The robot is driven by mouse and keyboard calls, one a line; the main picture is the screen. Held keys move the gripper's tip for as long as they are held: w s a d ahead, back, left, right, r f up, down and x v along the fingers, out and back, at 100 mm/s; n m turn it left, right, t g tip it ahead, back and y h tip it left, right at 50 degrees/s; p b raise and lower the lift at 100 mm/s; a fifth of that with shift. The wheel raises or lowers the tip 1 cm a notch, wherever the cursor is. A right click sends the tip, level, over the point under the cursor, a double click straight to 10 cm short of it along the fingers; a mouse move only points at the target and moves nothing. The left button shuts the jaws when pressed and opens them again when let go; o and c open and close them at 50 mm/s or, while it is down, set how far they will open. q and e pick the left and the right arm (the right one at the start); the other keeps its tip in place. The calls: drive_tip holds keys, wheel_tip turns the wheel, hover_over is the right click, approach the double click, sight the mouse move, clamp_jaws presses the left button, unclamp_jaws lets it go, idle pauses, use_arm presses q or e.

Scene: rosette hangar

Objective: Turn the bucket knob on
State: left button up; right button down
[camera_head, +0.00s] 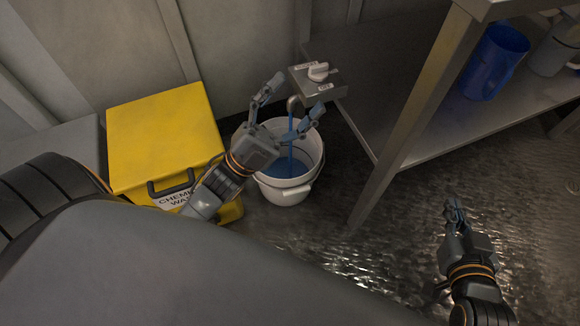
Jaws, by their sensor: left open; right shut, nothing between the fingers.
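The white knob (318,71) sits on top of a grey metal box (334,91) with small labels, at the wall. A curved spout (293,102) comes off the box, and a blue stream runs from it down into the white bucket (285,192), which has blue liquid in its bottom. My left gripper (297,94) is open, its two fingers spread on either side of the spout area, just below and left of the knob, apart from it. It hides part of the bucket's rim. My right gripper (453,206) is shut and empty, low over the floor at the right.
A yellow chemical waste bin (163,128) stands left of the bucket. A metal shelf table (428,90) with a leg stands to the right, bearing a blue container (494,63) and a grey one (552,52). Wet-looking floor (345,235) is clear between bucket and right gripper.

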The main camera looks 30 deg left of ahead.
use_arm(q)
drive_tip(key=w+d+f+n+g+y+p, duration=0.1)
drive_tip(key=w+d+f+n+y+p, duration=0.2)
drive_tip(key=f+n+y+p, duration=0.4)
drive_tip(key=w+d+f+n+g+y+p, duration=0.2)
drive_tip(key=w+f+n+y+p, duration=0.15)
drive_tip(key=n, duration=0.55)
drive_tip(key=s+a+f+g+y+p, duration=0.1)
drive_tip(key=s+f+g+p, duration=0.3)
drive_tip(key=f, duration=0.5)
drive_tip(key=s+a+f+g+y+p, duration=0.1)
drive_tip(key=s+f+g+p, duration=0.3)
drive_tip(key=f, duration=0.5)
drive_tip(key=s+p, duration=0.2)
drive_tip(key=p, duration=0.1)
drive_tip(key=shift+f+n+g, duration=0.25)
drive_tip(key=shift+n+g, duration=0.05)
use_arm(e)
wheel_tip(320, 180, up, 23)
drive_tip(key=d, duration=0.1)
drive_tip(key=shift+w, duration=0.15)
use_arm(q)
drive_tip(key=shift+y, duration=0.25)
use_arm(e)
drive_tip(key=shift+f, duration=0.1)
